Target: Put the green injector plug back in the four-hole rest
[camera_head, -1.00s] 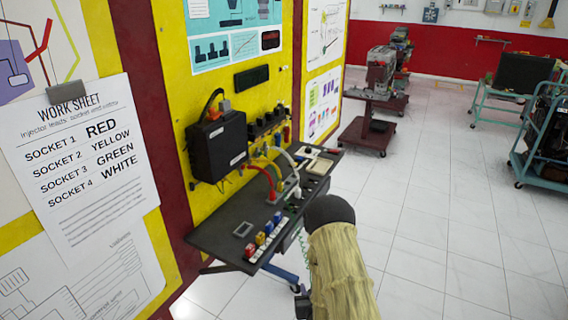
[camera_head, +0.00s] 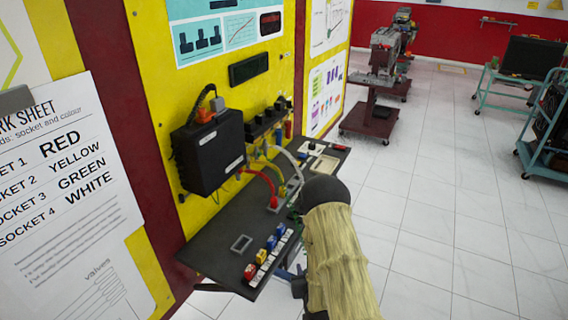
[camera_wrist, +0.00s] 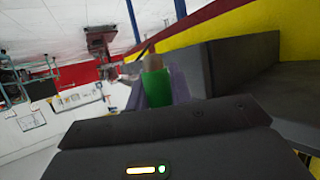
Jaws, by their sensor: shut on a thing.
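The green injector plug (camera_wrist: 155,87) shows in the wrist view between the purple-grey fingers of my gripper (camera_wrist: 158,94). The gripper is shut on it. In the head view my arm hides the gripper and the plug. The white lead (camera_head: 291,158) comes down close by. I cannot tell for sure whether this block is the four-hole rest. The work sheet (camera_head: 75,165) lists socket 3 as green.
The dark bench (camera_head: 215,255) is fixed along the yellow board. A black box (camera_head: 209,152) hangs above it. Red, yellow and blue blocks (camera_head: 262,256) line its front edge, near a small framed piece (camera_head: 241,243). Open tiled floor (camera_head: 430,235) lies to the right.

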